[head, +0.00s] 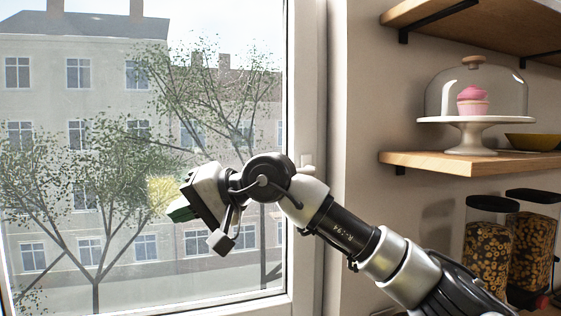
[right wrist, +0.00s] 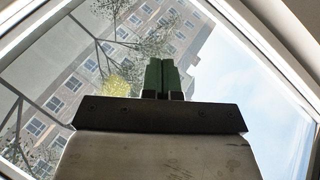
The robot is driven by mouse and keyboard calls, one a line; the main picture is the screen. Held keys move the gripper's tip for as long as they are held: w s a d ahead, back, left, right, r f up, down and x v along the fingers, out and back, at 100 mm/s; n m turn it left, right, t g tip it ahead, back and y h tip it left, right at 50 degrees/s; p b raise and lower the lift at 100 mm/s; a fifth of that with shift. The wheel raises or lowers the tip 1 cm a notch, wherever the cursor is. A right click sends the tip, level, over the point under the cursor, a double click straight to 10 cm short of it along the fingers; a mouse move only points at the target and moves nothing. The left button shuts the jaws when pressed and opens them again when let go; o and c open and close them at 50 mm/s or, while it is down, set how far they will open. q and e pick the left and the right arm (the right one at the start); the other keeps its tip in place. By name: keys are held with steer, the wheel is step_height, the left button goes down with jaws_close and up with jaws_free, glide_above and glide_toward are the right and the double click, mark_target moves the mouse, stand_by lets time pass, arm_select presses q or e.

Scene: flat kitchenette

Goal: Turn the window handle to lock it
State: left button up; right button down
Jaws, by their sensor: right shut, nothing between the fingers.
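The window (head: 150,120) fills the left of the head view, with a white frame (head: 307,60). A small white piece (head: 307,160) shows on the frame just above my right wrist; it may be part of the window handle, but my arm covers what lies below it, so I cannot tell how the handle is turned. My right gripper (head: 182,212) is in front of the glass, left of the frame, pointing left. In the right wrist view its green fingers (right wrist: 162,76) are together with nothing between them. My left gripper is not in view.
Right of the window, a wooden shelf (head: 400,163) holds a cake stand (head: 468,121) under a glass dome and a yellow bowl (head: 533,141). Another shelf (head: 440,20) is above. Cereal dispensers (head: 487,245) stand below. The space before the glass is clear.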

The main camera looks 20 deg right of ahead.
steer(key=s+d+r+n+t+h, duration=0.1)
steer(key=d+r+t+h, duration=0.3)
steer(key=d+r+h, duration=0.7)
steer(key=d+r, duration=0.5)
steer(key=d, duration=0.3)
steer(key=shift+d+t+h, duration=0.3)
steer(key=shift+d, duration=0.05)
steer(key=s+f+p+x, duration=0.1)
steer(key=f+p+x, duration=0.1)
steer(key=x, duration=1)
steer(key=shift+f, duration=0.35)
steer(key=shift+a, duration=0.2)
